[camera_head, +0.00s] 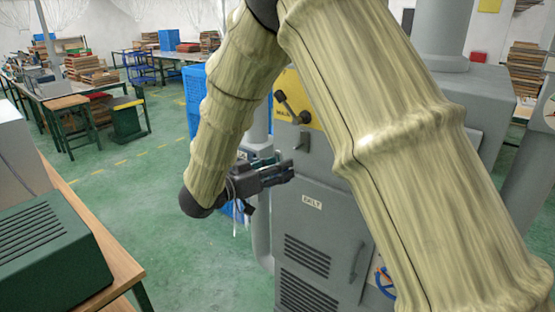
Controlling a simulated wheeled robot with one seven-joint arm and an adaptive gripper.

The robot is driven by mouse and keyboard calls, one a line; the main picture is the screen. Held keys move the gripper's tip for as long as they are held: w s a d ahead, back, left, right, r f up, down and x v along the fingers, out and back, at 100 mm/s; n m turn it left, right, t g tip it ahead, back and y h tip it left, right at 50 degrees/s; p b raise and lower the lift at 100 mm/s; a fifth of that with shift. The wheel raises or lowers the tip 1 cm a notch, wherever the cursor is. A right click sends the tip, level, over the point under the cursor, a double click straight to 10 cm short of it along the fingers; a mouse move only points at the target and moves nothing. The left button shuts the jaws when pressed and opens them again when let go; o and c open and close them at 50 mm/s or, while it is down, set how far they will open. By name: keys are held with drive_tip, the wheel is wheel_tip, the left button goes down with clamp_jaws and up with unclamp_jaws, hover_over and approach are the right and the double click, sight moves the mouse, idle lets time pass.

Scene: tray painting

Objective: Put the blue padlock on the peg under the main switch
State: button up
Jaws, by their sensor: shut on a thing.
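The main switch (290,104) is a dark lever on a yellow plate, on the upper front of a grey cabinet (315,240). A small grey piece that looks like the peg (299,141) sticks out below the plate. My gripper (285,172) reaches in from the left, below the switch and in front of the cabinet, pointing right. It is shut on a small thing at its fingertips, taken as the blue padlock. The fingers hide most of it, so its shape and tilt cannot be told. I cannot tell the gap from the fingertips to the cabinet.
My arm covers much of the middle and right. A lower cabinet door labelled "BELT" (312,201) has vents. A wooden bench (115,270) with a green machine (45,245) stands at the left front. A blue crate (196,95) is behind my arm. Green floor (140,195) is clear.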

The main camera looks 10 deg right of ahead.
drive_tip(key=shift+w+d, duration=0.1)
drive_tip(key=shift+w+d+f+b, duration=0.1)
drive_tip(key=shift+w+d+b, duration=0.2)
drive_tip(key=shift+w+d, duration=0.65)
drive_tip(key=shift+w+d+f+b, duration=0.15)
drive_tip(key=shift+w+d+b, duration=0.2)
drive_tip(key=shift+w+d, duration=0.55)
drive_tip(key=shift+w+d+f+b, duration=0.1)
drive_tip(key=shift+w+d+b, duration=0.35)
drive_tip(key=shift+d, duration=0.8)
drive_tip(key=shift+w+d+f+p, duration=0.3)
drive_tip(key=shift+w+d, duration=0.15)
drive_tip(key=o, duration=1.2)
drive_tip(key=shift+c, duration=0.2)
